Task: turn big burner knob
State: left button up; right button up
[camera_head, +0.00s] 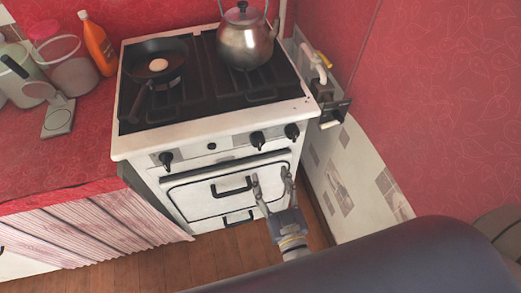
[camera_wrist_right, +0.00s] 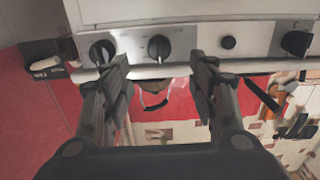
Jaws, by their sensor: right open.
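The white stove (camera_head: 205,125) has a front panel with three black knobs and a small round button (camera_head: 211,146). One knob (camera_head: 166,158) is at the left, a middle knob (camera_head: 257,140) and a right knob (camera_head: 292,131) are at the right. Which one is the big burner knob I cannot tell. My right gripper (camera_head: 271,171) is open and empty in front of the oven door, below the two right knobs. In the wrist view, the middle knob (camera_wrist_right: 158,47) appears between and beyond the spread fingers (camera_wrist_right: 160,62), apart from them. My left gripper is not in view.
A pan (camera_head: 170,76) with an egg and a kettle (camera_head: 243,45) stand on the stove top. The oven door handle (camera_head: 231,188) sticks out beside the gripper. A red counter (camera_head: 40,165) adjoins the left.

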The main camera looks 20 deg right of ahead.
aim_at(260, 147)
jog(key=w, duration=0.5)
jog(key=w+p, duration=0.1)
jog(key=w, duration=0.5)
jog(key=shift+r, duration=0.2)
jog(key=shift+s, duration=0.1)
jog(key=shift+c, duration=0.6)
jog(key=c, duration=1)
